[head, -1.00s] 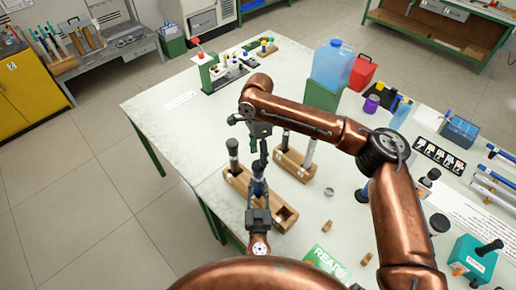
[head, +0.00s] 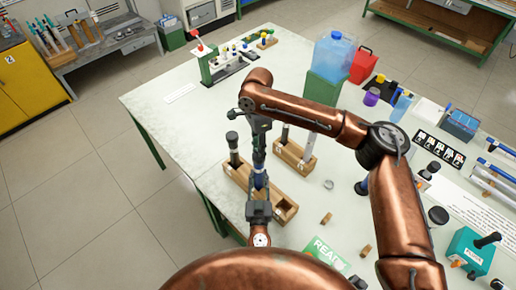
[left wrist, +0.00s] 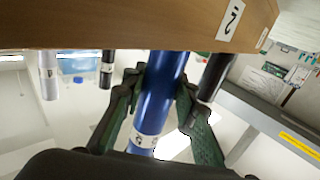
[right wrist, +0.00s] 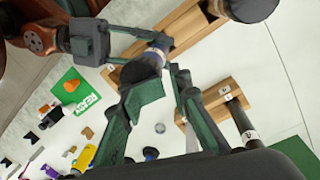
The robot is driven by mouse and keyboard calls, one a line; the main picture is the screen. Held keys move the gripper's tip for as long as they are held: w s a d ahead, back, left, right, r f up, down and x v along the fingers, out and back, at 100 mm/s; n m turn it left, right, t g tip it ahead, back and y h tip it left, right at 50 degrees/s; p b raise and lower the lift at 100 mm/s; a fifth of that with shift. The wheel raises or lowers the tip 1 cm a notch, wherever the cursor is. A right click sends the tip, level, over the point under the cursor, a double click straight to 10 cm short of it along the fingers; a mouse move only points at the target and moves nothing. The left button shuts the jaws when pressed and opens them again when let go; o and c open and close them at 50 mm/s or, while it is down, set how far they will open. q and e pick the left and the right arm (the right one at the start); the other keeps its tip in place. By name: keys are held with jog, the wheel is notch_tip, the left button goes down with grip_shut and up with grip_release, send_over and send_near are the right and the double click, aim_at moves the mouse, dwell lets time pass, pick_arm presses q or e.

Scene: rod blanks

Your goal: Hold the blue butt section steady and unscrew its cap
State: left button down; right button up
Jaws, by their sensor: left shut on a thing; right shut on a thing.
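The blue butt section (head: 260,181) stands upright in the front wooden rack (head: 236,174). In the left wrist view the blue tube (left wrist: 160,98) lies between my left fingers, and my left gripper (head: 259,206) is shut on it from the front, low on the tube. My right gripper (head: 259,158) comes from above and is shut on the dark cap (right wrist: 142,68) at the top of the section. The cap is largely hidden by the fingers in the head view. I cannot tell whether the cap has turned.
A dark-capped section (head: 233,146) stands in the same rack, close left of my grippers. A second wooden rack (head: 291,156) with upright sections is to the right. A small ring (head: 328,184) and a green READY card (head: 325,256) lie on the table (head: 200,120).

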aim_at(258, 181)
grip_shut()
pick_arm(q)
jog(key=c, duration=1.5)
grip_release()
jog(key=shift+o, duration=0.2)
jog(key=shift+s+a+f, duration=0.1)
jog(key=s, duration=0.7)
jog(key=shift+s, duration=0.1)
jog(key=r+p, duration=0.2)
jog(key=shift+s+r, duration=0.35)
pick_arm(e)
notch_tip(258, 181, up, 3)
jog(key=shift+s+f, duration=0.1)
